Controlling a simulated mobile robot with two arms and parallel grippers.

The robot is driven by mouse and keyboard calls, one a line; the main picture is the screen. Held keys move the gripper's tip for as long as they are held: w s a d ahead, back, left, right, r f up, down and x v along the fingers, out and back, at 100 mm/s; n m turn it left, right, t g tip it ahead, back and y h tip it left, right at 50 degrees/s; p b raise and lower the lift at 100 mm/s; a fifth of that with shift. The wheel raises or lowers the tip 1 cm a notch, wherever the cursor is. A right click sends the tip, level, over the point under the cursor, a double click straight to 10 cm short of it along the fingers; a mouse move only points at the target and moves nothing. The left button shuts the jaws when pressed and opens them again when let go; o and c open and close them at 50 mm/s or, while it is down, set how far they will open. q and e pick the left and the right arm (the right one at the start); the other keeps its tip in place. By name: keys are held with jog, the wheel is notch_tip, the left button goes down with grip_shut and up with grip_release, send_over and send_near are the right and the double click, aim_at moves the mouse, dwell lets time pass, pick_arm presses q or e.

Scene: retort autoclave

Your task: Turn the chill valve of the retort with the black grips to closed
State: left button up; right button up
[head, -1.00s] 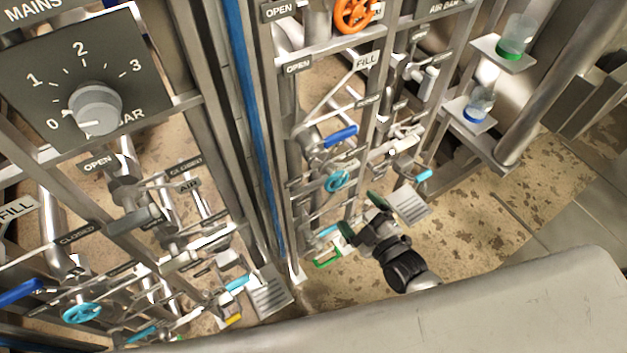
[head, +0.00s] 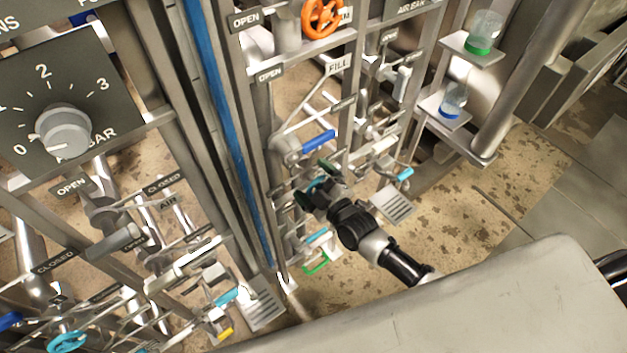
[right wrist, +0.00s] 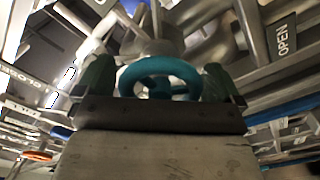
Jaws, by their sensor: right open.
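A teal handwheel (head: 318,183) sits on the right-hand pipe panel in the head view, mostly hidden behind my right gripper (head: 313,184). In the right wrist view the teal wheel (right wrist: 160,76) lies between the two dark green fingers of my right gripper (right wrist: 158,82). The gripper is open around the wheel, with a finger on each side; I cannot tell whether they touch it. A second teal handwheel (head: 66,342) is on the left-hand panel. I cannot read a chill label or make out black grips. My left gripper is not in view.
A blue lever (head: 318,141) is just above the right gripper, and a green handle (head: 316,263) is below it. An orange wheel (head: 322,16) is higher up. Metal uprights and pipes crowd the panel. A pressure dial (head: 65,130) is at left; shelves with jars (head: 484,34) stand right.

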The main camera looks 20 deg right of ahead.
jog(key=c, duration=0.9)
jog(key=shift+m, duration=0.3)
jog(key=m, duration=0.5)
jog(key=shift+d+m, duration=0.1)
jog(key=shift+m, duration=0.2)
jog(key=m, duration=0.5)
jog(key=shift+d+m, duration=0.1)
jog(key=shift+m, duration=0.2)
jog(key=o, duration=0.9)
